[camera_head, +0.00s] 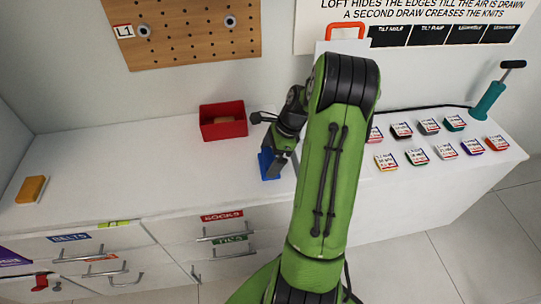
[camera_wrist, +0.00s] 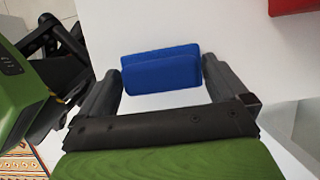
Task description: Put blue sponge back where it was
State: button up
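The blue sponge (camera_head: 268,165) is at my gripper's fingertips, over or on the white counter, left of my green arm in the head view. In the wrist view the blue sponge (camera_wrist: 160,72) lies between the two widely spread dark fingers of my gripper (camera_wrist: 160,72). Its short ends come right up to the fingertips. I cannot tell whether the fingers press on it or stand just clear. My gripper (camera_head: 277,158) partly covers the sponge in the head view. I cannot tell whether the sponge rests on the counter.
A yellow-orange sponge (camera_head: 32,190) lies at the far left. Several labelled items and a teal pump (camera_head: 489,100) are on the right. Labelled drawers (camera_head: 222,227) line the front. The left-middle counter is clear.

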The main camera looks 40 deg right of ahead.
jog(key=p+v, duration=0.5)
jog(key=v, duration=0.7)
jog(key=s+a+r+n+h, duration=0.1)
jog(key=a+r+n+h, duration=0.1)
jog(key=a+r+n, duration=0.6)
jog(key=a+r+n+h, duration=0.1)
jog(key=a+r+n, duration=0.3)
jog(key=a, duration=0.7)
jog(key=s+a+n+t, duration=0.3)
jog(key=s+a+n, duration=0.5)
jog(key=s+n, duration=0.3)
jog(key=shift+s+a+r+n+h, duration=0.2)
jog(key=shift+s+r+n+h, duration=0.15)
jog(key=shift+n, duration=0.55)
jog(key=shift+w, duration=0.1)
notch_tip(320, 180, up, 4)
jog(key=p, duration=0.4)
jog(key=shift+r, duration=0.1)
